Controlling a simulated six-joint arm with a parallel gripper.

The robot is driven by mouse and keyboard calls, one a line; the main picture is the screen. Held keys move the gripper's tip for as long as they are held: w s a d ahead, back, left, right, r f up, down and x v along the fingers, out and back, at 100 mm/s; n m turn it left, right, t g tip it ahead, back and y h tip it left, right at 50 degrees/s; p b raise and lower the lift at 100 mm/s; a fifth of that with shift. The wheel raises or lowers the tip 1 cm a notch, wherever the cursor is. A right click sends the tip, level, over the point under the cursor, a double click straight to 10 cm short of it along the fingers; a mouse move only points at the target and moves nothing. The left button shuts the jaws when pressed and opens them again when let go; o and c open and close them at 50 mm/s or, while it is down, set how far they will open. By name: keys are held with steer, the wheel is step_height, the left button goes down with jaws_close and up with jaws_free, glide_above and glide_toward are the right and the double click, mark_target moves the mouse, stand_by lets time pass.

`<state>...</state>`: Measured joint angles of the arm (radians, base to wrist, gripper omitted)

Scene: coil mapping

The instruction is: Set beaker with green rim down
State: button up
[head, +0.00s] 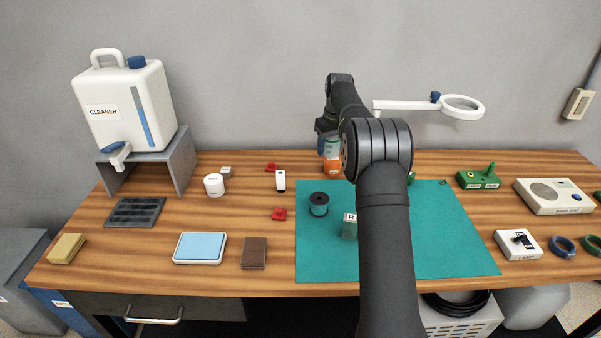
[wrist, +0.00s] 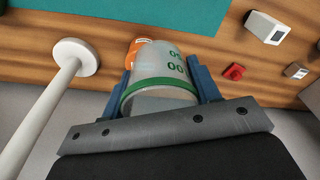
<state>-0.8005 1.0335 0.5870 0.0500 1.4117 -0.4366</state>
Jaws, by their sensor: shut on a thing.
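The beaker with green rim (wrist: 160,72) is a translucent cup with green markings, held between the blue fingers of my gripper (wrist: 160,80) in the wrist view. Its green rim band lies toward the gripper's palm. In the head view the beaker (head: 331,147) shows at the back of the table, partly hidden by my gripper (head: 325,138) and arm. An orange object (head: 332,166) is just below it in the picture, and its edge (wrist: 134,48) shows beside the beaker in the wrist view. I cannot tell whether the beaker touches it or the table.
The magnifier's white post (wrist: 48,105) stands close to the left of my gripper in the wrist view. Red clips (head: 279,214) and a white device (head: 281,181) lie left of the mat.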

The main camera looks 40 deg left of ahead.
steer(key=shift+w+d+f+m, duration=0.1)
steer(key=shift+w+m, duration=0.2)
steer(key=shift+w, duration=0.15)
glide_above(301, 171)
steer(key=f, duration=0.6)
steer(key=shift+s+d+f, duration=0.1)
steer(key=shift+d+f, duration=0.1)
steer(key=shift+f, duration=2.2)
steer(key=o, duration=1)
steer(key=shift+f, duration=0.15)
steer(key=r, duration=0.4)
steer(key=d+r, duration=0.1)
steer(key=r, duration=0.7)
steer(key=shift+s+d+r, duration=0.15)
steer(key=shift+s+d, duration=0.05)
steer(key=shift+s, duration=0.1)
